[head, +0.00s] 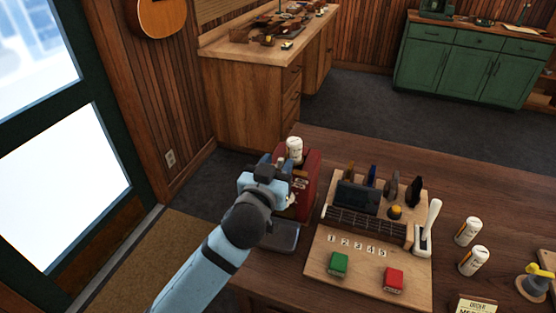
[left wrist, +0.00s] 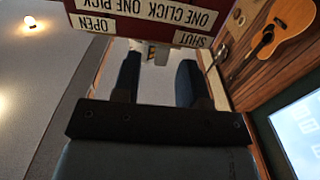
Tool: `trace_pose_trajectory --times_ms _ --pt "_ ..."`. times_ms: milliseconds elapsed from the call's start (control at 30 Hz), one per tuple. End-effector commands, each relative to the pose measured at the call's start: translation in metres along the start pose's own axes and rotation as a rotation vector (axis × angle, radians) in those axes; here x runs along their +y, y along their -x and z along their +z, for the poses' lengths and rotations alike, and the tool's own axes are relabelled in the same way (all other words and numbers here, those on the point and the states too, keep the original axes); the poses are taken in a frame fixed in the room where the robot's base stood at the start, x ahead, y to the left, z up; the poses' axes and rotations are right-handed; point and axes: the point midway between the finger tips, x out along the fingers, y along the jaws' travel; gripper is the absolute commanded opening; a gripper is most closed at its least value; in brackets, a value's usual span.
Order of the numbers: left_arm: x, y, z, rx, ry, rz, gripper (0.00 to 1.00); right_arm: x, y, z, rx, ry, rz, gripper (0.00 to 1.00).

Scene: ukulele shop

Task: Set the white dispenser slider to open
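The red dispenser (head: 312,170) stands at the left end of the wooden counter with a white canister (head: 294,150) on top. In the left wrist view its red front (left wrist: 150,22) appears upside down, with the label OPEN at the left and SHUT at the right. A small white piece, apparently the slider (left wrist: 154,52), shows below the front, between these labels. My left gripper (left wrist: 157,66) is open, its two dark fingers apart on either side of the white piece. Contact cannot be told. In the head view the left gripper (head: 278,178) hides much of the dispenser's front. My right gripper is out of view.
A grey tray (head: 285,238) lies below my left gripper. To the right is a wooden board (head: 330,262) with a fretboard, a green button (head: 338,263), a red button (head: 393,279) and a white lever (head: 429,220). Two white canisters (head: 467,231) stand farther right.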

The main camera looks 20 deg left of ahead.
Motion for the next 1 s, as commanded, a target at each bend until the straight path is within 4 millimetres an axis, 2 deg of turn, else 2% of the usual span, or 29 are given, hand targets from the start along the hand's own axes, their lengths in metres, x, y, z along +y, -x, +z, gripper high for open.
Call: trace_pose_trajectory --times_ms 133,367,400,567,767,1000 --pt "0.0 -0.007 0.0 0.0 0.0 0.0 0.39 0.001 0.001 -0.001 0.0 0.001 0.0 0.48" --pt "0.0 -0.008 0.0 0.0 0.001 0.0 0.39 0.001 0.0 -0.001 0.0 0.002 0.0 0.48" --pt "0.0 -0.008 0.0 0.0 0.001 0.0 0.37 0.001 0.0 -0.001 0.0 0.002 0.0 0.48" --pt "0.0 -0.008 0.0 0.0 0.0 0.0 0.0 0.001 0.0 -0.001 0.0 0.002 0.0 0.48" --pt "0.001 -0.008 0.001 -0.001 0.001 0.0 0.0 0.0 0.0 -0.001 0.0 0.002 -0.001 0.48" --pt "0.029 -0.008 0.002 -0.001 0.005 0.0 0.0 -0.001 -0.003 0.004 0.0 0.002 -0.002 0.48"
